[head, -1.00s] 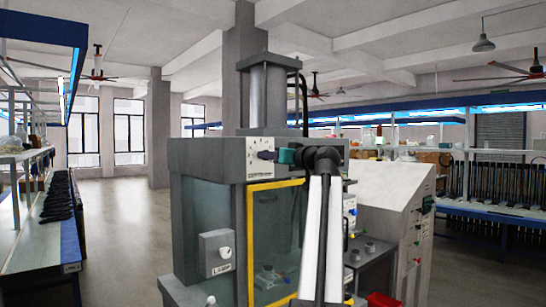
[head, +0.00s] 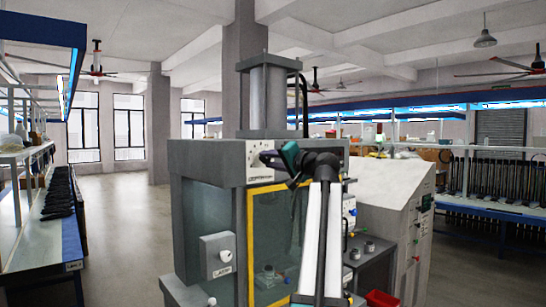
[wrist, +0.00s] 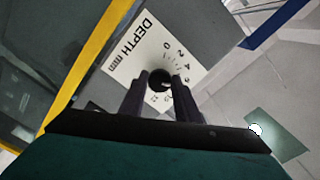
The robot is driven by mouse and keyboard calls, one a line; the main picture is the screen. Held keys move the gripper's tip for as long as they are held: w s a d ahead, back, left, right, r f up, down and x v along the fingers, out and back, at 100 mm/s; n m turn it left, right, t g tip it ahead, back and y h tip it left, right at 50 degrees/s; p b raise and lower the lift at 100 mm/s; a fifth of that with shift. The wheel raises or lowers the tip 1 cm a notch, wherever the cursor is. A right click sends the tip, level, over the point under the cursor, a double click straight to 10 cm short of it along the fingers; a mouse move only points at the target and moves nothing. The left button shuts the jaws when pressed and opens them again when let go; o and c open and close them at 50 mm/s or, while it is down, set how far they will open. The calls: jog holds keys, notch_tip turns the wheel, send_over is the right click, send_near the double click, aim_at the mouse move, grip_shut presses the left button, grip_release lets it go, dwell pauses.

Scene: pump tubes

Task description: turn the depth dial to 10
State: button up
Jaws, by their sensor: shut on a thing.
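The depth dial is a small black knob (wrist: 159,79) on a white plate (wrist: 138,52) marked "DEPTH mm", with numbers around it. The plate appears tilted in the wrist view. My gripper (wrist: 160,84) has its two dark fingers on either side of the knob and is shut on it. The fingers hide part of the scale, and I cannot tell which number the dial points to. In the head view the plate (head: 259,172) is on the upper front of the grey machine, and my gripper (head: 269,157) covers its knob.
The grey machine (head: 205,150) has a yellow-framed window (head: 252,245) below the plate and a lamp switch box (head: 218,255) to the lower left. A pale sloped cabinet (head: 390,195) and a red bin (head: 381,298) are at right. Open floor lies to the left.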

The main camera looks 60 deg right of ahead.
jog(key=m+p, duration=0.4)
jog(key=m, duration=0.2)
jog(key=m+p, duration=0.3)
jog(key=shift+m, duration=0.4)
jog(key=shift+m+p, duration=1)
jog(key=shift+m, duration=0.4)
jog(key=o, duration=1)
jog(key=shift+s, duration=0.1)
